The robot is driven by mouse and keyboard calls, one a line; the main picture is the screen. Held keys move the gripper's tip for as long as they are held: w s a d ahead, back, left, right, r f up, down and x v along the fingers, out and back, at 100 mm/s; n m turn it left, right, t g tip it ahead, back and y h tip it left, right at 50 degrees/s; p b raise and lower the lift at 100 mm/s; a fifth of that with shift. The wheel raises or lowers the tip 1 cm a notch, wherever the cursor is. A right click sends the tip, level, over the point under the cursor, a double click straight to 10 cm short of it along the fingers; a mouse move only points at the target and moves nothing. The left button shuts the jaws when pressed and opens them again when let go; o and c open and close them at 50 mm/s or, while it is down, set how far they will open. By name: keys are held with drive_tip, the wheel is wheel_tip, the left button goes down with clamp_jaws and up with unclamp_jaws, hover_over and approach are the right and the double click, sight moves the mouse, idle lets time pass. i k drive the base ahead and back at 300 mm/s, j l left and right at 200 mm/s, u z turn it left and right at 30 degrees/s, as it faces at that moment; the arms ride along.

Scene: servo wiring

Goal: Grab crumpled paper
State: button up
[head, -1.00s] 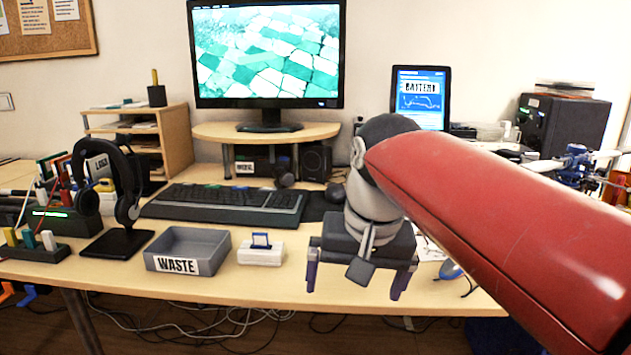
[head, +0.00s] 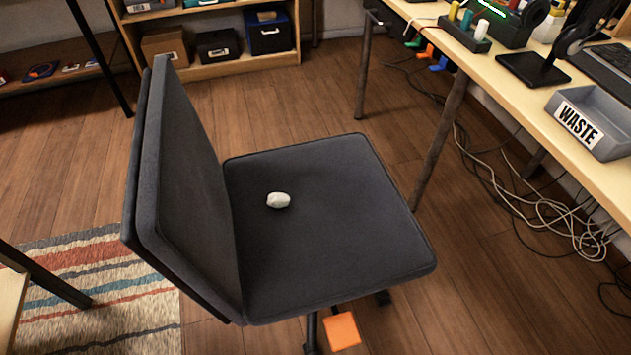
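A small white crumpled paper (head: 278,200) lies on the dark grey seat of an office chair (head: 340,250), left of the seat's middle and close to the backrest. Nothing touches it from above. My gripper is not in the present head view.
The chair's backrest (head: 185,190) rises on the left of the seat. A desk (head: 520,90) runs along the right with a grey WASTE tray (head: 603,112) on it. Cables (head: 540,210) lie under the desk. An orange block (head: 342,331) is below the seat. A shelf (head: 230,70) stands behind.

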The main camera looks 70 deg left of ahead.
sight(277, 200)
drive_tip(key=u, duration=0.95)
drive_tip(key=j+u, duration=0.1)
drive_tip(key=u, duration=1.3)
drive_tip(key=i+u, duration=0.1)
drive_tip(key=u, duration=0.35)
drive_tip(key=i, duration=0.25)
